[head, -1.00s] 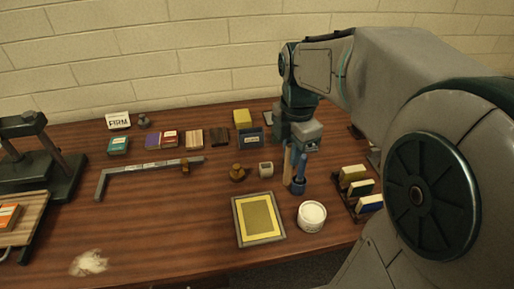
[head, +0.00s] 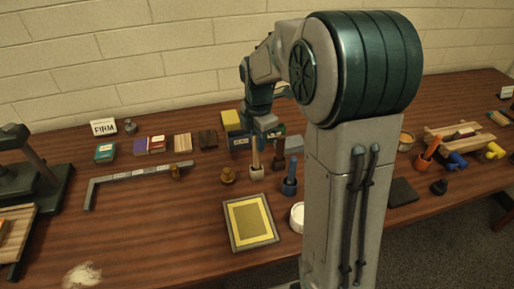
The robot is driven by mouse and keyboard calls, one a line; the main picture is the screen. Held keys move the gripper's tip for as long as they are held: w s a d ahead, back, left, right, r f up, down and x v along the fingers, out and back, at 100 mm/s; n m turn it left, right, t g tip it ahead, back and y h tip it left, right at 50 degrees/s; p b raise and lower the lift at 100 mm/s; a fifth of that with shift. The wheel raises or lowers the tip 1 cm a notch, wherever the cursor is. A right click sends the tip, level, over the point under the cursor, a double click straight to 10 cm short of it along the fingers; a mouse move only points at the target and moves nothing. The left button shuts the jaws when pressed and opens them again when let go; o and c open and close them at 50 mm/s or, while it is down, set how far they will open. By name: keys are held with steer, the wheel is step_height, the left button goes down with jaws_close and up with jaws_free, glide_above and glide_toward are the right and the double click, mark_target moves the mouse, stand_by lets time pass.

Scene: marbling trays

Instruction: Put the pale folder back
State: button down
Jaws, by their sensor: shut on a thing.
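The pale folder (head: 255,157) is a slim, light tan stick. It hangs upright below my gripper (head: 258,140), which is shut on its upper part. Its lower end is at the small grey block-like holder (head: 258,175); I cannot tell whether it is inside it or just above.
The framed yellow tray (head: 232,244) lies in front, with a white tub (head: 297,216) partly hidden by my arm. A brass weight (head: 228,175) is left of the holder. A metal square (head: 90,194) and several small books lie further left.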

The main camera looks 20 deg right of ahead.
steer(key=shift+w+f, duration=0.15)
steer(key=shift+f, duration=1.95)
steer(key=shift+f, duration=0.2)
steer(key=c, duration=1.4)
jaws_free()
